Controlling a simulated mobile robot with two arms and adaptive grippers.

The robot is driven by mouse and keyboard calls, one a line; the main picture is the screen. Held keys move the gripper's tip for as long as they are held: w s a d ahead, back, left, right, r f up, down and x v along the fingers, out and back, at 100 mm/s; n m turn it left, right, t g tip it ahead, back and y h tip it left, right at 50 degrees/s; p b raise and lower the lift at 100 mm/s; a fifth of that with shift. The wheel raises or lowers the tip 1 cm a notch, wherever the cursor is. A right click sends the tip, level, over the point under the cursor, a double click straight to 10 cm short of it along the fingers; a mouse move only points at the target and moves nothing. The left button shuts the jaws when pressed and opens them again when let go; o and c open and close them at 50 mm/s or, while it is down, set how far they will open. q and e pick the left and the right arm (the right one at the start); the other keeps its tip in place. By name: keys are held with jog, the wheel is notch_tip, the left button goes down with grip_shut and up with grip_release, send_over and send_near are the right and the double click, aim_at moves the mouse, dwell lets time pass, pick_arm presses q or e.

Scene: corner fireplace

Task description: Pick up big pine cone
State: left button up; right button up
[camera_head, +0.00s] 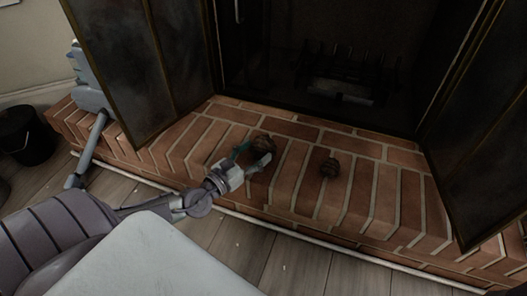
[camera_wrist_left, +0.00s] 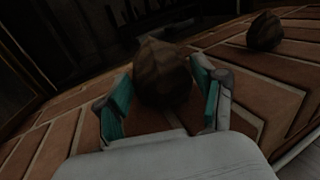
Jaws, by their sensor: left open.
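Two brown pine cones stand on the brick hearth (camera_head: 225,150). The left one (camera_head: 264,142) looks the larger, and my left gripper (camera_head: 250,160) is right at it. In the left wrist view this pine cone (camera_wrist_left: 163,75) sits between the two teal-padded fingers of my left gripper (camera_wrist_left: 165,100), which are open on either side of it. Whether a finger touches it I cannot tell. The other pine cone (camera_head: 330,167) stands apart to the right, and it also shows at the upper right of the left wrist view (camera_wrist_left: 264,31). My right gripper is not in view.
The dark firebox with a grate (camera_head: 345,85) is behind the hearth. Open dark metal doors flank it at left (camera_head: 145,65) and right (camera_head: 485,140). A black bucket (camera_head: 25,135) stands at far left. The hearth right of the second cone is clear.

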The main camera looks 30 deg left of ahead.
aim_at(270, 140)
pick_arm(q)
jog(key=w, duration=0.4)
jog(key=w+b, duration=0.1)
jog(key=w, duration=0.1)
jog(key=shift+w+d, duration=0.3)
jog(key=shift+d, duration=0.05)
jog(key=c, duration=0.9)
